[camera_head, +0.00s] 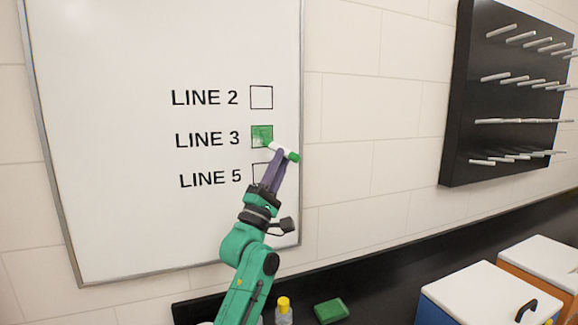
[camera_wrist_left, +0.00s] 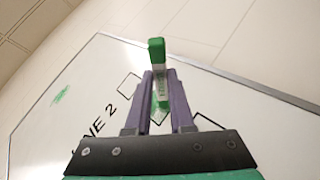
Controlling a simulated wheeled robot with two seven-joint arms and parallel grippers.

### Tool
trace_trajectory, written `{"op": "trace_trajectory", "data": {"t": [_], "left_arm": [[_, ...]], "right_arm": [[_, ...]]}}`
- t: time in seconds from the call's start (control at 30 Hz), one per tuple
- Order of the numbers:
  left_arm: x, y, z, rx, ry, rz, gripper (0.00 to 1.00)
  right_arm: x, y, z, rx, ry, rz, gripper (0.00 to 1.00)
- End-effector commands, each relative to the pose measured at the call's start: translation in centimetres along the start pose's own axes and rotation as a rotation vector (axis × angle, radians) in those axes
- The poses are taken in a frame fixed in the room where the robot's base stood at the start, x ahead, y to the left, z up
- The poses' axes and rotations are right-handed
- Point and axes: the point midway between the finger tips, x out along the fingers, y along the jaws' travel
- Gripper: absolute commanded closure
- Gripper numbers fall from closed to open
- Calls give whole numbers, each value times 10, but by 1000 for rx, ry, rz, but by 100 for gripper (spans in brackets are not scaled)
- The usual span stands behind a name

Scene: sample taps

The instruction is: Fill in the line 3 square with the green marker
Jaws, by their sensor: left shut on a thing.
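The line 3 square (camera_head: 260,132) on the whiteboard (camera_head: 110,150) is mostly covered in green, with paler patches along its lower part. My left gripper (camera_head: 282,156) is at the lower right of that square, shut on the green marker (camera_head: 292,156). The marker is white with green ends, and its tip end points at the square. In the left wrist view the marker (camera_wrist_left: 157,72) is between the two purple fingers. Some green of the square shows between them. Whether the tip touches the board I cannot tell. My right gripper is not in view.
The line 2 square (camera_head: 261,97) is empty. The line 5 square (camera_head: 257,174) is partly hidden by my gripper. A black peg rack (camera_head: 465,100) hangs at right. A green block (camera_head: 331,311), a yellow-capped bottle (camera_head: 284,312) and white-lidded boxes (camera_head: 490,290) stand below.

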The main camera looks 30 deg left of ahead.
Motion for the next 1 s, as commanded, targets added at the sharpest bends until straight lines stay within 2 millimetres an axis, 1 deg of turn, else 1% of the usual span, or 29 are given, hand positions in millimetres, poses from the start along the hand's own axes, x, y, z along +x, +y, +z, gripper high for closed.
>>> {"op": "trace_trajectory", "data": {"t": [0.23,0.43,0.57,0.8,1.0], "left_arm": [[-7,6,-6,1,1,0,100],[-20,20,-18,2,-1,0,100],[-22,26,-22,0,0,0,100],[-22,26,-20,-2,0,0,100],[-30,34,0,-5,0,0,100]], "right_arm": [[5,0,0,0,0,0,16],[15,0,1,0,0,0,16],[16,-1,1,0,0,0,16],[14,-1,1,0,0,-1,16],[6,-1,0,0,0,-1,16]]}}
